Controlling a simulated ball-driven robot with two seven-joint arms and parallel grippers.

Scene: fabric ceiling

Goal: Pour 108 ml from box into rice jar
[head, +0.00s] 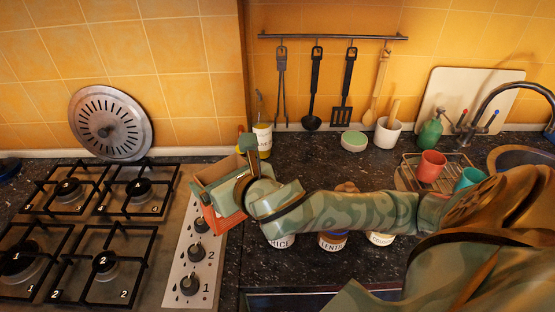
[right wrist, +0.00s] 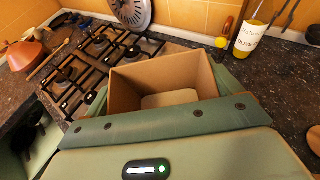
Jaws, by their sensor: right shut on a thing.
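My right gripper (head: 226,186) is shut on the box (head: 229,223), which has an orange-red side and an open top. It holds the box over the edge between the hob and the dark counter. In the right wrist view the box (right wrist: 132,84) sits between the fingers; its inside is brown cardboard with a paler area low down. I cannot tell whether that is contents or the bottom. The rice jar (head: 281,242) stands on the counter right of the box, below my forearm. Its label partly shows; its top is hidden. My left gripper is not in view.
A lentils jar (head: 332,241) and another jar (head: 381,239) stand right of the rice jar. A labelled bottle (head: 263,140) stands behind the box, also in the right wrist view (right wrist: 252,36). The hob (head: 172,215) is left. A dish rack with cups (head: 432,165) is right.

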